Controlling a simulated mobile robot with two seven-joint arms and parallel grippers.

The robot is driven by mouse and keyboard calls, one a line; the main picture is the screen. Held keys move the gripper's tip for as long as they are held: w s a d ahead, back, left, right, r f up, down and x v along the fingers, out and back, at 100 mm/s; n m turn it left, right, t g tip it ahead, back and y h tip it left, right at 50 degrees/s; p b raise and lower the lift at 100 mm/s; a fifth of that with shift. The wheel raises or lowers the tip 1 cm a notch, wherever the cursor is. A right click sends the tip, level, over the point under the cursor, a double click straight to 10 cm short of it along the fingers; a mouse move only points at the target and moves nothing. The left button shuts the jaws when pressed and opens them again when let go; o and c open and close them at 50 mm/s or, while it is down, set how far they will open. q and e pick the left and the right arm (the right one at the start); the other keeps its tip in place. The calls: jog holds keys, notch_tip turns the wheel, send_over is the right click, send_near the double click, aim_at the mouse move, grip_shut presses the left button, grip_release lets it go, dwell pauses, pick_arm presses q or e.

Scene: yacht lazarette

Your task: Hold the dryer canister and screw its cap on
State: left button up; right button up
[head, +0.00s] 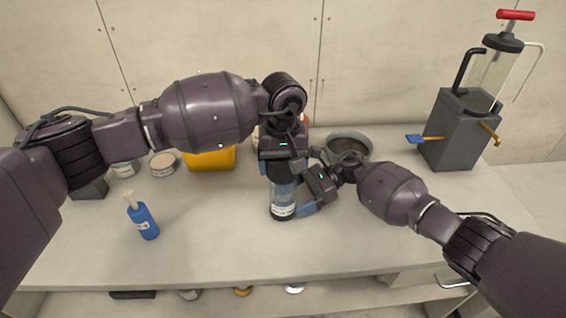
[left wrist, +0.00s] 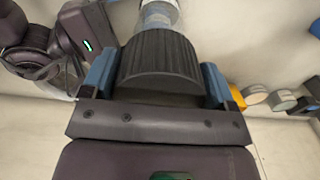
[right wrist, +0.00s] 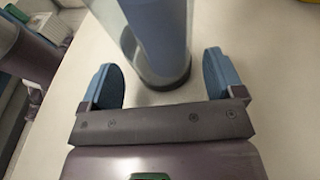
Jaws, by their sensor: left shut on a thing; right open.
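The dryer canister (head: 283,193), clear with bluish contents and a white label on a dark base, stands upright on the worktop in the head view. It also shows in the right wrist view (right wrist: 158,35) and at the top edge of the left wrist view (left wrist: 159,13). My left gripper (head: 281,172) points down above it, shut on the black ribbed cap (left wrist: 160,58). Whether the cap touches the canister's rim is hidden. My right gripper (head: 304,200) is open low beside the canister; in the right wrist view its blue fingers (right wrist: 162,75) flank the canister's lower part with gaps.
A blue bottle (head: 143,220) stands front left. A yellow container (head: 211,158) and tins (head: 163,164) are at back left. A dark bowl (head: 349,147) is behind my right gripper, and a grey pump unit (head: 460,128) stands right. The front worktop (head: 220,250) is clear.

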jog(key=shift+x, duration=1.5)
jog(key=c, duration=0.7)
